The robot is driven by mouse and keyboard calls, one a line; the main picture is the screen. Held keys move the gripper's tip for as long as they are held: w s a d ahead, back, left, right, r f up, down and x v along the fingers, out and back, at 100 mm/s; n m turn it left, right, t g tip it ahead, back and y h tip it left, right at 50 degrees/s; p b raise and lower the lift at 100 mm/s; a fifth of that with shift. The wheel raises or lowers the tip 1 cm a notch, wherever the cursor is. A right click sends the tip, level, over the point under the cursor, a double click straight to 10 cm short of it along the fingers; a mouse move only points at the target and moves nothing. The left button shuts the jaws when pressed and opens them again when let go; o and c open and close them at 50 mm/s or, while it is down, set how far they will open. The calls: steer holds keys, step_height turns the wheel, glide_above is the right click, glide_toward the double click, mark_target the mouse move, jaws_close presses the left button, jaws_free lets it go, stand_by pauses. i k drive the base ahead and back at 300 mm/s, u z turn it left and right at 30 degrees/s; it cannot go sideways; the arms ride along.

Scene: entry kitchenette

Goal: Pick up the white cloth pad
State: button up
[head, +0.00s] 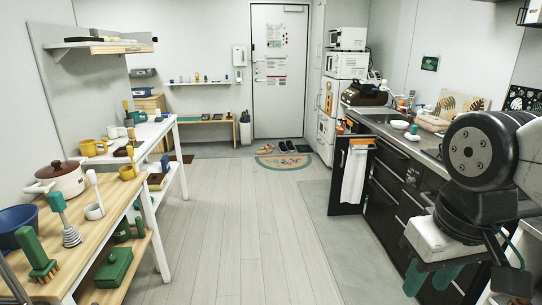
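A white cloth (354,178) hangs down the end of the dark counter unit, below an orange strip, right of the middle in the head view. It is the only white cloth I can make out; whether it is the white cloth pad, I cannot tell. My gripper (431,279) is at the lower right, in front of the dark drawers and well apart from the cloth. Its two teal fingers show a gap between them, and nothing is seen held there.
The kitchen counter (400,137) with a sink runs along the right. A wooden worktable (112,196) with a pot, bowl, mugs and brushes stands left. The floor (235,225) between them is clear to the doormat (284,162) and several shoes at the door.

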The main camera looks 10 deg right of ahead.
mark_target(412, 137)
steer(key=i, duration=1.95)
steer(key=z, duration=0.4)
steer(key=i, duration=1.95)
steer(key=z, duration=0.75)
steer(key=i, duration=1)
steer(key=z, duration=0.25)
